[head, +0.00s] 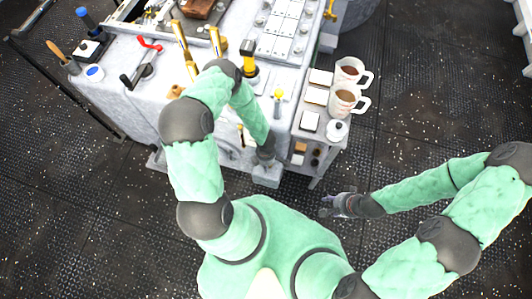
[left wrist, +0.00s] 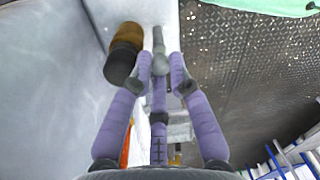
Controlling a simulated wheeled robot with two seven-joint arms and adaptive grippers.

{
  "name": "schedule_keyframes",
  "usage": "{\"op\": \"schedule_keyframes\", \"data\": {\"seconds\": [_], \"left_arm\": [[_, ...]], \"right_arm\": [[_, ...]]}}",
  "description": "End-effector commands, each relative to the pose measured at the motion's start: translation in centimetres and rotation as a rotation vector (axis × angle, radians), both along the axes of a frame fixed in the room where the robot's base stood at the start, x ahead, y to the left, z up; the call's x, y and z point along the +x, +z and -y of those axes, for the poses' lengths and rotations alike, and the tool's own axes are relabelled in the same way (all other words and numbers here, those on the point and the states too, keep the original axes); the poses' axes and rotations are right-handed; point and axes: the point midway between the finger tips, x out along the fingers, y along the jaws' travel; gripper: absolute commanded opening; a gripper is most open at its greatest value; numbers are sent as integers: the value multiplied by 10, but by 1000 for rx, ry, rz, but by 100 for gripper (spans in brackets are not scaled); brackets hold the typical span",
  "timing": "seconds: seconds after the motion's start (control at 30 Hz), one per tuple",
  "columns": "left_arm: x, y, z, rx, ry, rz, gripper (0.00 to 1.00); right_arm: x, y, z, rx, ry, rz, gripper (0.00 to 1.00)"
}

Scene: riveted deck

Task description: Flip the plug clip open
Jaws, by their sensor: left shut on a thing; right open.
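In the left wrist view my left gripper (left wrist: 162,76) has its two purple fingers closed around the rounded end of a slim grey piece, which looks like the plug clip (left wrist: 158,42). The piece stands out along the side of a pale grey block. A brown and black round plug (left wrist: 124,52) sits just left of the fingers, apart from them. In the head view my left forearm reaches down at the front of the grey bench; its fingers and the clip are hidden there. My right gripper (head: 338,206) is open and empty over the floor, right of the bench.
The grey bench (head: 125,68) carries brass levers, a red-handled crank (head: 150,44) and a yellow-topped tool (head: 249,52). Two mugs (head: 343,102) stand on a side shelf at the right. The dark floor around my right arm is clear.

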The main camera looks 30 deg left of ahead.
Motion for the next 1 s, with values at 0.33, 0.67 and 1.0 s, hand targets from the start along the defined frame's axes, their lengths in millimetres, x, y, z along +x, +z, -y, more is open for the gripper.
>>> {"op": "schedule_keyframes", "data": {"seconds": [0.33, 0.67, 1.0], "left_arm": [[0, 0, 0, -2, 11, 0, 0], [0, 0, 0, 0, 10, 0, 43], [1, 0, 0, 0, 7, 1, 43]], "right_arm": [[0, 0, 0, 0, 0, 0, 43], [0, 0, 0, 0, 0, 0, 43], [0, 0, 0, 0, 0, 0, 43]]}}
